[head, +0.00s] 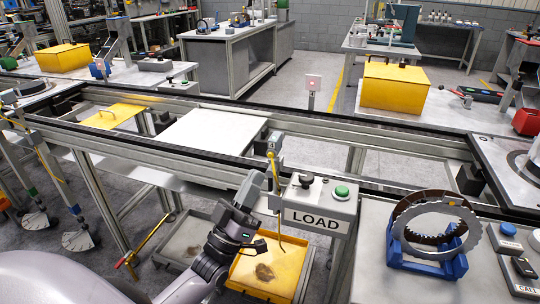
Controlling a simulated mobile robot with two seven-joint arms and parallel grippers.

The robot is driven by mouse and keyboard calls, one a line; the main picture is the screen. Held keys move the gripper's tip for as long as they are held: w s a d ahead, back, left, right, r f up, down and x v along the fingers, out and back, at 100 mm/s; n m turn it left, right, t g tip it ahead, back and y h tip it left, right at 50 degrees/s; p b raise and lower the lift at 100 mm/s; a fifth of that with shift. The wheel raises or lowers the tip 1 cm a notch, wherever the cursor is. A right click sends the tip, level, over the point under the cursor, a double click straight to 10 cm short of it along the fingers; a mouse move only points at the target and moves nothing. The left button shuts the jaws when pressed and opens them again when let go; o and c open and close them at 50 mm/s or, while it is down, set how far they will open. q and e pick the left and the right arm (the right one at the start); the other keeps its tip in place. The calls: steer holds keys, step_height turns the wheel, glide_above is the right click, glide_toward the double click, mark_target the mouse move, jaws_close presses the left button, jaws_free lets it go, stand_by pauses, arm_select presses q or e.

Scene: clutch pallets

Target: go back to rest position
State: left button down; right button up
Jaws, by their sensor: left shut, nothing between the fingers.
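My left arm comes in from the lower left. My left gripper (256,180) points up and away, its fingers together and empty, just left of the LOAD control box (318,208). It is above and in front of the yellow tray (285,262) and appears apart from the nearby things, though depth is hard to judge. My right gripper is not in view. A blue stand (428,262) holds clutch rings (440,215) upright on the grey table at the right.
The conveyor frame (330,178) crosses the view, with a white pallet (215,137) and a yellow plate (112,115). A green button (341,191) tops the LOAD box. A yellow box (395,88) stands behind.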

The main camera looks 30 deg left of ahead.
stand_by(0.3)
arm_select(q)
steer(key=s+d+f+m+g, duration=0.2)
steer(key=d+f+g, duration=0.15)
steer(key=f, duration=0.45)
steer(key=s+d+f+m+g, duration=0.1)
steer(key=s+d+f+g, duration=0.1)
steer(key=f+g, duration=0.45)
steer(key=s+d+f+m+g, duration=0.1)
steer(key=s+d+f+g, duration=0.1)
steer(key=s+f, duration=0.4)
steer(key=s+d+f+m+g, duration=0.1)
steer(key=s+d+f+g, duration=0.1)
steer(key=s+f+g, duration=0.2)
step_height(320, 180, down, 3)
steer(key=shift+s+f, duration=0.1)
steer(key=shift+s, duration=1.05)
